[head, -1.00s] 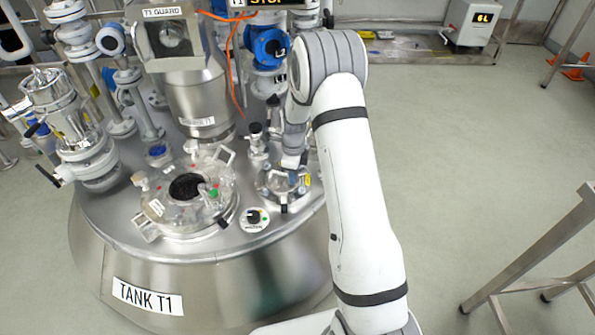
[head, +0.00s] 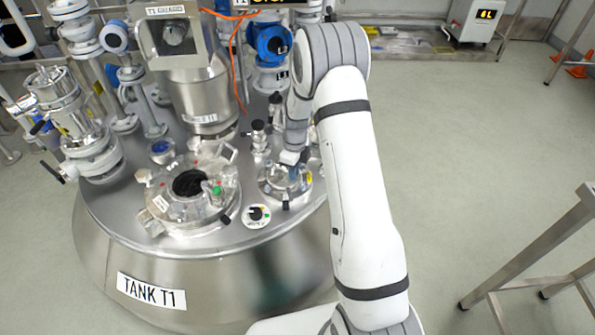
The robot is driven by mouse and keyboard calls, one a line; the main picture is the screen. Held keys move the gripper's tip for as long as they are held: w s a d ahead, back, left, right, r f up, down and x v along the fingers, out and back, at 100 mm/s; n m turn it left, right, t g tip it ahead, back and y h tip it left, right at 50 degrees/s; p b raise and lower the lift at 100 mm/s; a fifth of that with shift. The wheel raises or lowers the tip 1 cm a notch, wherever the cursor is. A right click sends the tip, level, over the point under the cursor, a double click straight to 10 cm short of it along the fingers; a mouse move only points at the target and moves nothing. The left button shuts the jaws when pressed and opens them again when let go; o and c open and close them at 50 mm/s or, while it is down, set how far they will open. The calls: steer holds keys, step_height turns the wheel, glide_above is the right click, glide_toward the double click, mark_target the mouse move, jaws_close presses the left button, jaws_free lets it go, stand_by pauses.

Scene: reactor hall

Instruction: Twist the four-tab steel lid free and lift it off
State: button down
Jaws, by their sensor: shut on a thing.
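The round steel lid (head: 270,188) sits on a small port on the right of the tank top, partly behind my wrist. It looks level and seated on its port. Dark clamp-like parts show around its rim; I cannot make out all four tabs. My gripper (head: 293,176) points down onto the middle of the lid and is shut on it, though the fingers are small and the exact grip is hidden.
A small dial (head: 257,216) is in front.

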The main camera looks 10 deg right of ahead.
step_height(320, 180, up, 7)
steer(key=p, duration=0.4)
steer(key=shift+f, duration=0.3)
